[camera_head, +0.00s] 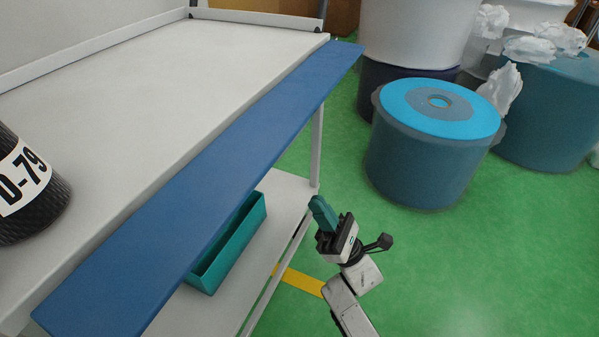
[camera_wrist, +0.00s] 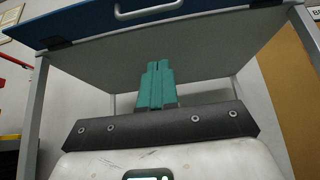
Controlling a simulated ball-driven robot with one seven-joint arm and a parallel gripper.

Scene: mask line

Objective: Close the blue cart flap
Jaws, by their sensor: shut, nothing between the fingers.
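The blue cart flap (camera_head: 215,170) is a long flat panel along the near right edge of the cart's white top (camera_head: 150,85). It sticks outward from that edge, and its exact tilt is hard to tell. In the wrist view the flap (camera_wrist: 95,22) crosses the top of the picture, with a white handle and dark hinges. My gripper (camera_head: 318,205) has teal fingers and is right of the flap and lower, apart from it. In the wrist view my gripper (camera_wrist: 156,75) has its fingers together and empty, pointing under the cart top.
A teal bin (camera_head: 230,243) sits on the cart's lower shelf (camera_head: 285,195). A dark cylinder (camera_head: 30,195) labelled D-79 stands on the top at left. A blue-lidded barrel (camera_head: 430,145) and other drums stand at upper right. Green floor (camera_head: 480,265) is clear at lower right.

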